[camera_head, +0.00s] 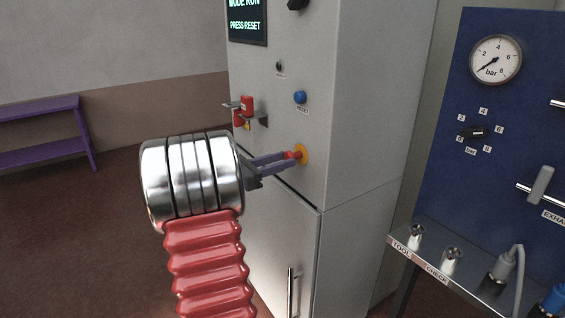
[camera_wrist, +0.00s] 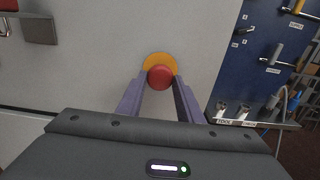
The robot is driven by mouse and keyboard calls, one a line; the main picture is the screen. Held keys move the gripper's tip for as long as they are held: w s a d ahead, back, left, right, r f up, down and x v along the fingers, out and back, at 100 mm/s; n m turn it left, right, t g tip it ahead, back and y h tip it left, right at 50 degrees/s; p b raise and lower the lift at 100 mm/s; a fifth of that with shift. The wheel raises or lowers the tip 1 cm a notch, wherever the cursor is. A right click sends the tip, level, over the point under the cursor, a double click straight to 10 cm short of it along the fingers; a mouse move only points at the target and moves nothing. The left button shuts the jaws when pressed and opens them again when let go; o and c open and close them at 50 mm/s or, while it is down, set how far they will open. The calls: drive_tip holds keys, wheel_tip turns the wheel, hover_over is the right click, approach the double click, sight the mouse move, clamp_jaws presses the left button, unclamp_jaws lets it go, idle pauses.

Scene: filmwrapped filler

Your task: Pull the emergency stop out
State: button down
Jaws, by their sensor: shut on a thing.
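The emergency stop (camera_head: 291,155) is a red button on a yellow disc on the front of the grey cabinet. It also shows in the wrist view (camera_wrist: 160,77), between the tips of my two purple-grey fingers. My gripper (camera_head: 286,157) reaches it from the left in the head view and is shut on the red button. The fingers partly cover the button's sides. I cannot tell whether the button is in or out.
Above it on the cabinet (camera_head: 385,100) are a blue button (camera_head: 300,97), a small black knob and a lit screen reading PRESS RESET (camera_head: 247,22). A bracket with red items (camera_head: 246,105) juts out at left. A blue panel (camera_head: 440,130) with a gauge and a shelf stands at right.

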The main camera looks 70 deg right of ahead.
drive_tip(key=shift+w, duration=0.15)
drive_tip(key=c, duration=1.2)
unclamp_jaws()
drive_tip(key=shift+a, duration=0.1)
drive_tip(key=v, duration=1.3)
drive_tip(key=shift+w+a, duration=0.25)
drive_tip(key=shift+w, duration=0.05)
drive_tip(key=shift+f, duration=0.1)
